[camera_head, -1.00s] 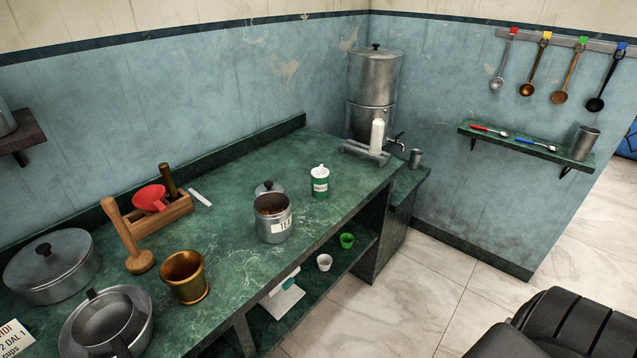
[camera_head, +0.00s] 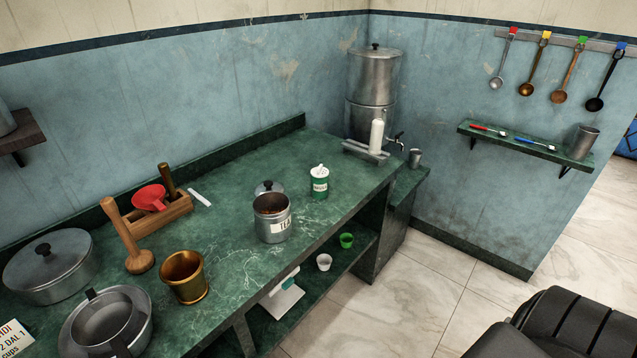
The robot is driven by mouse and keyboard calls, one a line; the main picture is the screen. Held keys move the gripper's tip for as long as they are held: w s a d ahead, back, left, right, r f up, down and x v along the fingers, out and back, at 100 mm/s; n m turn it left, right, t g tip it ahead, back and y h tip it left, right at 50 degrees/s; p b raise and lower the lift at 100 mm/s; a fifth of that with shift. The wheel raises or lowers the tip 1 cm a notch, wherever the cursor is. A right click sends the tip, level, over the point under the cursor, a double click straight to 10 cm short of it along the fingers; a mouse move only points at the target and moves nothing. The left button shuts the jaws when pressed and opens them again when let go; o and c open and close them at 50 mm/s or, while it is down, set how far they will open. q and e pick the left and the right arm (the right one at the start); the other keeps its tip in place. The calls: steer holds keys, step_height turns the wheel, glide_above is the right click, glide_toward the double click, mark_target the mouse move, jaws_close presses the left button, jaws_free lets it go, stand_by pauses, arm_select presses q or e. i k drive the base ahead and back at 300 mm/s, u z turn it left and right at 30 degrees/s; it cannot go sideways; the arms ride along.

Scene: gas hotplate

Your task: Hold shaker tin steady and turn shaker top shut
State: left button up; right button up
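A green shaker tin (camera_head: 319,187) with a white label stands upright on the green counter, right of the tea tin. Its white shaker top (camera_head: 319,171) sits on it; I cannot tell whether it is turned shut. Nothing touches the shaker. Neither of my grippers is in view. A black ribbed form at the lower right may be part of my own body.
An open tea tin (camera_head: 272,218) stands left of the shaker, with a lid (camera_head: 268,188) behind it. A brass mortar (camera_head: 184,277), pans (camera_head: 107,322) and a wooden box (camera_head: 158,213) crowd the counter's left. A steel urn (camera_head: 373,85) stands at the back.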

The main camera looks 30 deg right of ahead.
mark_target(320, 173)
steer(key=z, duration=2.4)
steer(key=i, duration=2.2)
steer(key=u, duration=2.9)
steer(key=k, duration=0.25)
steer(key=u, duration=0.05)
